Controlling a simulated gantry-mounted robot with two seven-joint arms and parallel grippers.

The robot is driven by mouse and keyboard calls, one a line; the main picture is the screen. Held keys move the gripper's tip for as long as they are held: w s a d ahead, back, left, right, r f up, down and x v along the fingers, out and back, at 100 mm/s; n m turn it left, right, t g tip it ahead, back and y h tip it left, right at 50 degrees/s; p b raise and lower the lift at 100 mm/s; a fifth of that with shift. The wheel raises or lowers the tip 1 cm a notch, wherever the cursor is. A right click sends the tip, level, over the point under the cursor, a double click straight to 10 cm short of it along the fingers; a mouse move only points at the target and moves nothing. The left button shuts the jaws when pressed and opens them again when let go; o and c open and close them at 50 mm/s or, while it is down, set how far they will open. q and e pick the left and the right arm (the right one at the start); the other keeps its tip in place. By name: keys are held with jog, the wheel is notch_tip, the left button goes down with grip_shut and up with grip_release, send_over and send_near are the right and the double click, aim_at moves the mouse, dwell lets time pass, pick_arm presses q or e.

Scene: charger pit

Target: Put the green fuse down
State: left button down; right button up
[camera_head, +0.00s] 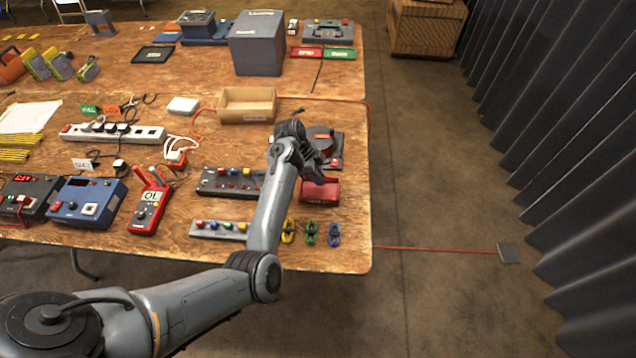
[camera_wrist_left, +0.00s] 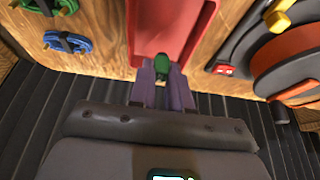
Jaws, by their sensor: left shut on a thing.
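My left gripper (camera_head: 318,174) reaches over the right edge area of the near table, above a small red tray (camera_head: 320,197). In the left wrist view its fingers (camera_wrist_left: 161,80) are shut on the green fuse (camera_wrist_left: 161,64), a small dark green piece at the fingertips. The red tray also shows in the left wrist view (camera_wrist_left: 172,28), just beyond the fuse. I cannot tell whether the fuse touches the tray. In the head view the fuse is hidden. My right gripper is not in view.
Yellow (camera_head: 288,231), green (camera_head: 310,232) and blue (camera_head: 335,233) cable bundles lie near the table's front edge. A dark panel with coloured knobs (camera_head: 222,188) lies left of my arm. A wooden box (camera_head: 246,117) is farther back.

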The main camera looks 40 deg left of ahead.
pick_arm(q)
notch_tip(320, 180, down, 3)
jog(key=shift+f+b, duration=0.2)
jog(key=shift+b, duration=0.2)
jog(key=shift+f, duration=0.1)
jog(key=shift+f, duration=0.1)
jog(key=shift+f, duration=0.4)
jog(key=shift+f, duration=0.1)
jog(key=c, duration=1.1)
grip_release()
